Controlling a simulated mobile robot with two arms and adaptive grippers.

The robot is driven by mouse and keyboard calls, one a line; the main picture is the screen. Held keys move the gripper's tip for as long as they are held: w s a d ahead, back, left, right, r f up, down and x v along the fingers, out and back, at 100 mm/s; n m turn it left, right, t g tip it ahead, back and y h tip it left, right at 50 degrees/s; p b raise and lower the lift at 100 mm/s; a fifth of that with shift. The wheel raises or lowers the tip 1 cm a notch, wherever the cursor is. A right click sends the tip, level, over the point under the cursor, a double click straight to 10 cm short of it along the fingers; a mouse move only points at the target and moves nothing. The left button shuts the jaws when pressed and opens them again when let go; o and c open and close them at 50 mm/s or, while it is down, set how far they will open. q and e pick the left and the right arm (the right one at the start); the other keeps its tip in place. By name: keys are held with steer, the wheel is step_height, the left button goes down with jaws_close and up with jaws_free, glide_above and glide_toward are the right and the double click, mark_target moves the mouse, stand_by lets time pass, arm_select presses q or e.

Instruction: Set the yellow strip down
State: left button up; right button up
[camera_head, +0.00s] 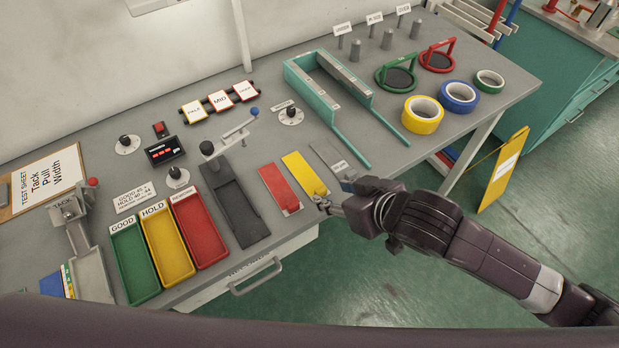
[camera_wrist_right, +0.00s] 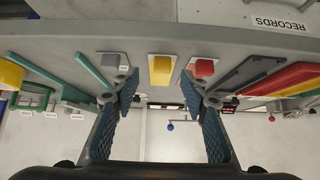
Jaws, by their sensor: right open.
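The yellow strip (camera_head: 303,172) lies flat on the grey bench, between a red strip (camera_head: 278,188) and a grey strip (camera_head: 328,158). My right gripper (camera_head: 322,203) is at the bench's front edge, close to the strip's near end. In the right wrist view, which looks upside down, its two fingers (camera_wrist_right: 163,95) are spread with nothing between them. The yellow strip (camera_wrist_right: 161,68) shows beyond the gap, its end towards me and apart from the fingers. My left gripper is in neither view.
Green, yellow and red trays (camera_head: 172,262) stand at the front left, with a dark channel (camera_head: 238,210) beside them. A teal rail fixture (camera_head: 345,105) and tape rolls (camera_head: 423,115) are behind and right. A yellow floor sign (camera_head: 503,170) stands right of the bench.

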mark_target(321, 189)
steer(key=shift+a+r+p+x, duration=0.1)
steer(key=shift+a+p+x, duration=0.1)
steer(key=shift+x, duration=1.2)
steer(key=shift+a+r+p+x, duration=0.1)
steer(key=shift+p+x, duration=0.1)
steer(key=shift+x, duration=1.15)
jaws_close()
